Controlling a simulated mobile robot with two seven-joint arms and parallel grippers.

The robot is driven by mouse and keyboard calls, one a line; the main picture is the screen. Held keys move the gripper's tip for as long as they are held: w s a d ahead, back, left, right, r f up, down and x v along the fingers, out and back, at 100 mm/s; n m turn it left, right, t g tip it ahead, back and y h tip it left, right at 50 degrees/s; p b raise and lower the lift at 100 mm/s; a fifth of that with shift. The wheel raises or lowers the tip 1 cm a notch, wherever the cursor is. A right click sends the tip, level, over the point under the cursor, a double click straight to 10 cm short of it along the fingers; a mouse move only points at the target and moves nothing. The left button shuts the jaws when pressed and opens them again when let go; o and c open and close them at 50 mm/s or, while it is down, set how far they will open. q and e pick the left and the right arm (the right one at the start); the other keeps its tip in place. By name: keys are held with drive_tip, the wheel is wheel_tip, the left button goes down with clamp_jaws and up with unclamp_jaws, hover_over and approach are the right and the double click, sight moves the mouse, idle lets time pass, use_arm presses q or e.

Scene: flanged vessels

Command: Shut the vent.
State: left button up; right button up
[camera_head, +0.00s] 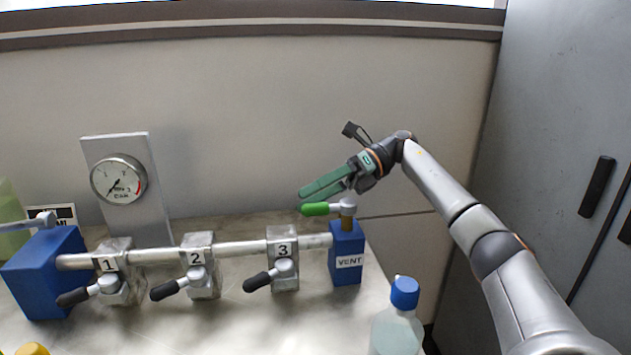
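The vent (347,252) is a blue block labelled VENT at the right end of a metal pipe. My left gripper is not in view.
Valves 1 (118,275), 2 (201,272) and 3 (284,262) with black-tipped levers sit along the pipe. A blue block (45,275) and a gauge (119,179) stand at left. A blue-capped bottle (397,325) stands at front right. A grey cabinet (570,120) is at right.

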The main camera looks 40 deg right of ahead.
use_arm(q)
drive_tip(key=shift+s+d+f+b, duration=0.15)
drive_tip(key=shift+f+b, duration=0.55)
drive_tip(key=shift+b, duration=0.45)
use_arm(e)
drive_tip(key=s+a+r, duration=0.8)
drive_tip(key=s+r, duration=0.1)
drive_tip(key=s, duration=0.1)
drive_tip(key=shift+s+r, duration=0.4)
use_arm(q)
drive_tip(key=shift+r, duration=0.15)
use_arm(e)
drive_tip(key=shift+d, duration=0.1)
